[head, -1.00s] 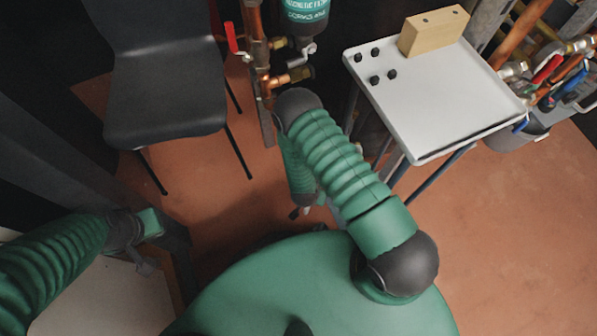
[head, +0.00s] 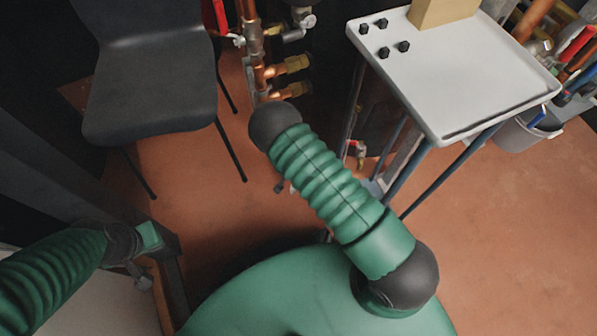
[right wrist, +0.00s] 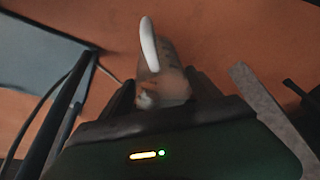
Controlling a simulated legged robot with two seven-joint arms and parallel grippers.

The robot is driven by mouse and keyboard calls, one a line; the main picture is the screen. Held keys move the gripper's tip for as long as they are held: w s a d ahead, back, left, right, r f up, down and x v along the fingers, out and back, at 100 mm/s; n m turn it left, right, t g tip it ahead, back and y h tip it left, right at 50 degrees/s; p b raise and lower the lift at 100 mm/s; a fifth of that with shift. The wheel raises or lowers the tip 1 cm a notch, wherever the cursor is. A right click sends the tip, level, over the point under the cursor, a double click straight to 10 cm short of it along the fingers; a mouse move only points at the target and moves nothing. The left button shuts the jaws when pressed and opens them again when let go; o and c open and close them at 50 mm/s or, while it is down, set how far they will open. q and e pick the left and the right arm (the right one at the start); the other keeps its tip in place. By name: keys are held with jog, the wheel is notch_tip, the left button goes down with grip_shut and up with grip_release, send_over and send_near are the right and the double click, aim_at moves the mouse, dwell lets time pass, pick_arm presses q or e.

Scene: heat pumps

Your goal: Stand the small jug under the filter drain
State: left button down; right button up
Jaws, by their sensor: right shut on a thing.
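In the right wrist view my right gripper (right wrist: 160,95) is shut on the small jug (right wrist: 163,83). The jug looks translucent, with a pale, curved handle (right wrist: 148,42), and is blurred; I cannot tell whether it is upright. In the head view the right gripper and jug are hidden below my bent right arm. A grey metal valve (head: 304,18), seemingly the filter drain, shows at the top edge; the filter body is out of frame. My left gripper (head: 143,274) is at the lower left, away from the pipes; its jaws are too unclear to read.
A black chair (head: 150,85) stands left of the copper pipes (head: 255,60). A white tray table (head: 460,85) with black knobs and a wooden block (head: 440,10) stands right of them. A grey bucket (head: 520,132) hangs at its right. Orange floor is open at the lower right.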

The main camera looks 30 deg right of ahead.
jog(key=o, duration=2)
jog(key=s+a+r+n+y+p, duration=0.1)
jog(key=s+a+r+n+p, duration=0.15)
jog(key=r, duration=0.75)
jog(key=s+a+r+n+y+p, duration=0.1)
jog(key=a+r+p, duration=0.15)
jog(key=r, duration=0.75)
jog(key=s+a+r+n+y+p, duration=0.15)
jog(key=r+p, duration=0.25)
jog(key=r, duration=0.7)
jog(key=s+r+n, duration=0.1)
jog(key=s+r, duration=0.2)
jog(key=s+d+r+n, duration=0.1)
jog(key=s+r+n, duration=0.1)
jog(key=s, duration=0.1)
jog(key=s+r+n, duration=0.1)
jog(key=s+r, duration=0.2)
jog(key=shift+s+d+r+n, duration=0.3)
jog(key=shift+s+d+r, duration=0.05)
jog(key=shift+d, duration=0.05)
